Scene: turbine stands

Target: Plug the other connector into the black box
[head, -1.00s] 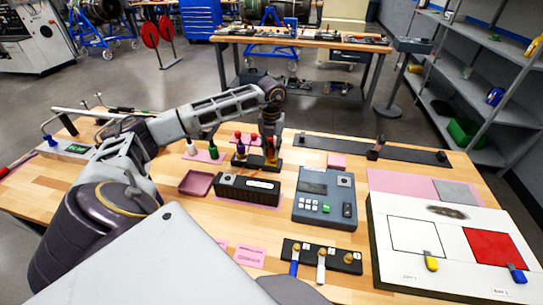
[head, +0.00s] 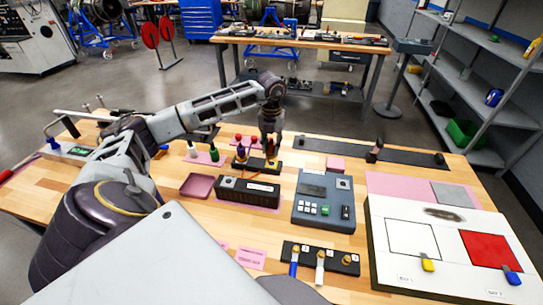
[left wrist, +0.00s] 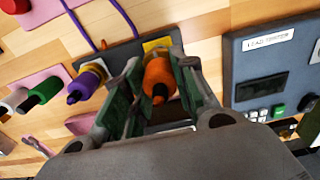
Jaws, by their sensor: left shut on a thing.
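My left gripper (head: 271,148) points down over a low black holder (head: 258,167) near the middle of the table. In the left wrist view its fingers (left wrist: 158,88) are shut around an orange connector (left wrist: 158,72). Beside it on the left, a purple connector (left wrist: 84,84) with a purple cable stands at the same holder (left wrist: 122,50); it also shows in the head view (head: 241,153). A long black box (head: 248,193) lies just in front of the holder. The orange connector's lower end is hard to make out. My right gripper is not in view.
A grey-blue lead tester (head: 322,200) stands right of the black box, and a pink tray (head: 197,186) left of it. Green (head: 214,154) and white connectors stand behind. A switch strip (head: 320,258) lies in front, a white board (head: 440,245) at right.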

